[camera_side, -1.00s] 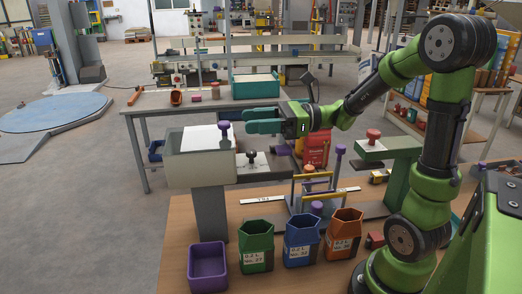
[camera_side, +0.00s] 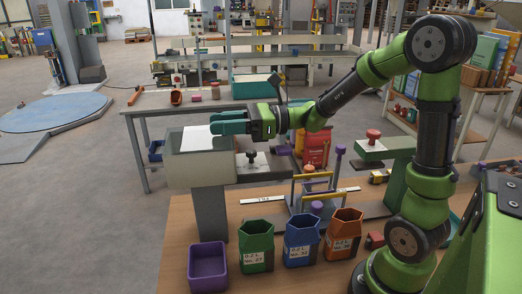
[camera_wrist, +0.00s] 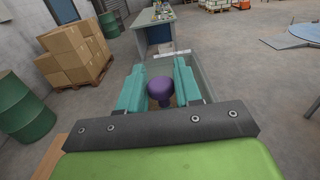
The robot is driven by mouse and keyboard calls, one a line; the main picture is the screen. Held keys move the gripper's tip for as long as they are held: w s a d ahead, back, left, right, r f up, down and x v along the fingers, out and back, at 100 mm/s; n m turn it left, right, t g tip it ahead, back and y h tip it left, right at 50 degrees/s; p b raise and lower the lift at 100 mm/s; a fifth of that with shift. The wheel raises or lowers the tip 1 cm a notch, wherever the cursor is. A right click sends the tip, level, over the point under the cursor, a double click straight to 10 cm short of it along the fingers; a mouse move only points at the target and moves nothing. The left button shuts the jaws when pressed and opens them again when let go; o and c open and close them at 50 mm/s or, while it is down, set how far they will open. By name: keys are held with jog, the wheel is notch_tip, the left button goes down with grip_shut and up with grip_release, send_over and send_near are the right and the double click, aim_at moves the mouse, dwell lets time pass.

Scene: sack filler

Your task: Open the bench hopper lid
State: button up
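The bench hopper (camera_side: 188,178) is a pale grey box on a grey post at the left of the bench, in the side view. My gripper (camera_side: 230,120) has teal fingers and is over the right part of the lid. In the wrist view my gripper (camera_wrist: 160,78) is open, with a finger on each side of the knob. I cannot tell whether either finger touches it.
Purple (camera_side: 208,268), green (camera_side: 256,247), blue (camera_side: 301,241) and orange (camera_side: 344,236) bins stand along the bench front. A black-knobbed device (camera_side: 252,160) is close right of the hopper. A green press-like stand (camera_side: 398,170) is farther right.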

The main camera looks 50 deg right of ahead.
aim_at(210, 136)
grip_shut()
jog(key=shift+x, duration=1.75)
jog(key=o, duration=0.6)
grip_release()
jog(key=shift+o, duration=0.2)
jog(key=shift+s+d, duration=0.1)
jog(key=shift+d, duration=0.05)
jog(key=v, duration=1.6)
jog(key=shift+s+d, duration=0.2)
jog(key=shift+s, duration=0.1)
